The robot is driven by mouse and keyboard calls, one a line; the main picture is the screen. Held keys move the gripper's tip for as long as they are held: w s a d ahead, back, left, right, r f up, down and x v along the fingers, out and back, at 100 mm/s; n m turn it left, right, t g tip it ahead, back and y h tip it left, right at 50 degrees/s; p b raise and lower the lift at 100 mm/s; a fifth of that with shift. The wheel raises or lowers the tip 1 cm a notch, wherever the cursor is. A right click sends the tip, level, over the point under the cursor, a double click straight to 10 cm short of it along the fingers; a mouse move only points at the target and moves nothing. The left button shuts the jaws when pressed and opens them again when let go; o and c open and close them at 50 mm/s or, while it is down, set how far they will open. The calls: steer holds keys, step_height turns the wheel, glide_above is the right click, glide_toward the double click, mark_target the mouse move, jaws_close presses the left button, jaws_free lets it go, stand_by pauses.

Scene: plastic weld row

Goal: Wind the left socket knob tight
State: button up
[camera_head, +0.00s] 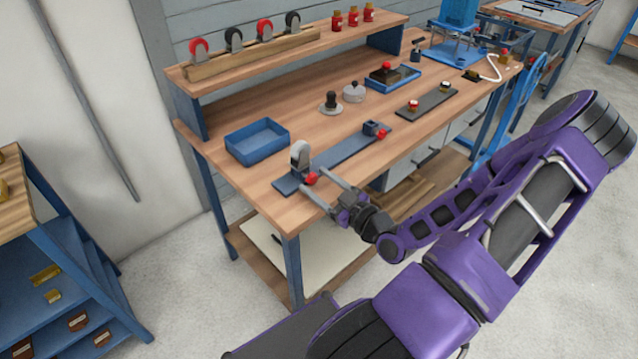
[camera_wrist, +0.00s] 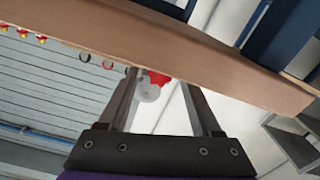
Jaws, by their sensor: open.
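The left socket knob (camera_head: 311,178) is red and sits at the near left end of a long blue plate (camera_head: 345,156) on the workbench. A rounded grey part (camera_head: 299,156) stands upright just behind it. My gripper (camera_head: 314,180) is open, with its two fingers reaching over the bench's front edge on either side of the knob. In the wrist view the red knob (camera_wrist: 158,77) shows between the fingertips, with a pale grey round part (camera_wrist: 148,92) beside it. I cannot tell whether the fingers touch the knob. A second red knob (camera_head: 381,134) sits by a dark block (camera_head: 371,128) at the plate's right end.
A blue tray (camera_head: 258,142) stands behind the plate on the left. The bench's wooden front edge (camera_wrist: 200,62) runs close to my fingers in the wrist view. A shelf (camera_head: 285,52) stands at the back.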

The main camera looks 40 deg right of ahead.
jaws_close()
stand_by(0.4)
steer(key=shift+m, duration=0.3)
steer(key=m+p, duration=0.2)
steer(key=m, duration=0.2)
steer(key=shift+r+m, duration=0.1)
steer(key=shift+m, duration=0.2)
steer(key=m+p, duration=0.1)
steer(key=m, duration=0.4)
steer(key=shift+m, duration=0.3)
steer(key=shift+p, duration=0.3)
